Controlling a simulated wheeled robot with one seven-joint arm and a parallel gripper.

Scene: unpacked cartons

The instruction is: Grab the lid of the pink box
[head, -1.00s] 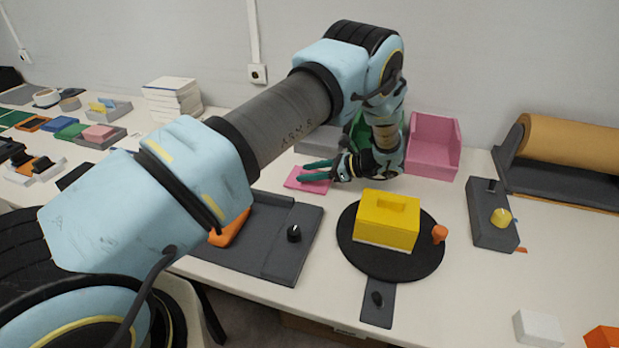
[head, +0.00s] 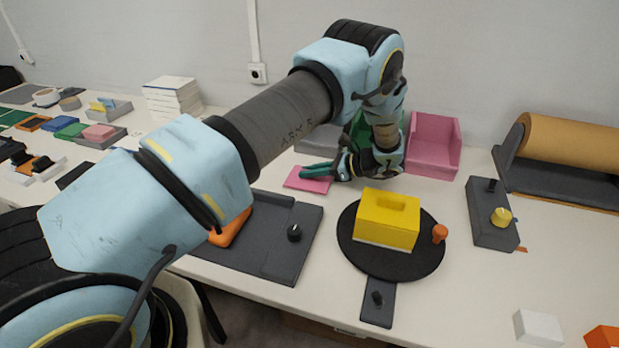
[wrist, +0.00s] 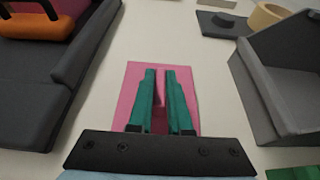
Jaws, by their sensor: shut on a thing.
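A flat pink lid (head: 300,184) lies on the table left of the open pink box (head: 435,152). My gripper (head: 304,170) is over the lid with its teal fingers pointing left. In the wrist view, my gripper (wrist: 159,74) has its fingers close together over the middle of the lid (wrist: 131,88). It is shut on a narrow pink raised part of the lid, mostly hidden between the fingers. The lid looks flat on the table; I cannot tell any gap beneath it.
A yellow block (head: 388,222) stands on a black round plate (head: 405,264) in front. A dark grey tray (head: 270,250) is at the front left. Grey and green bins (head: 362,132) stand behind my arm. A brown roll (head: 575,140) is at the right.

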